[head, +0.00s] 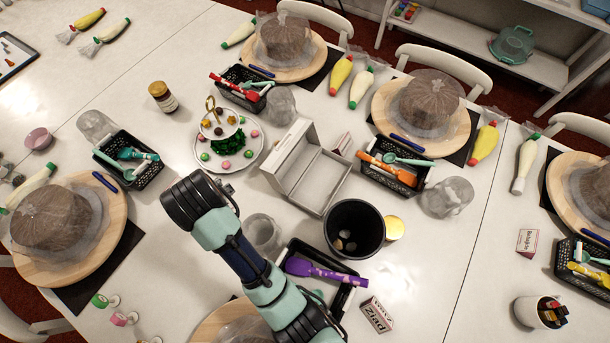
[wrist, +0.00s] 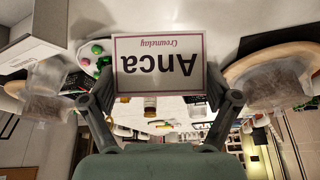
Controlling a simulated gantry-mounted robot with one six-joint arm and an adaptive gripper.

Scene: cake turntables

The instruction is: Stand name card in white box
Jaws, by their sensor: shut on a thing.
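A white name card (wrist: 158,63) reading "Anca", with a thin reddish border, is held between the two fingers of my gripper (wrist: 163,92) in the wrist view. Its lettering appears upside down there. In the head view my arm's wrist hides the gripper and the card. The white box (head: 322,182) stands right of my wrist in the head view, open on top with divided compartments and a taller back part. A pale box-like corner (wrist: 38,32) at the wrist view's upper left may be this box.
A black bin (head: 354,229) stands just below the box, and a tiered sweets stand (head: 228,150) to its left. Other name cards include "Ziad" (head: 377,315) and one at right (head: 527,242). A black basket (head: 394,175) and clear cups (head: 264,232) crowd nearby.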

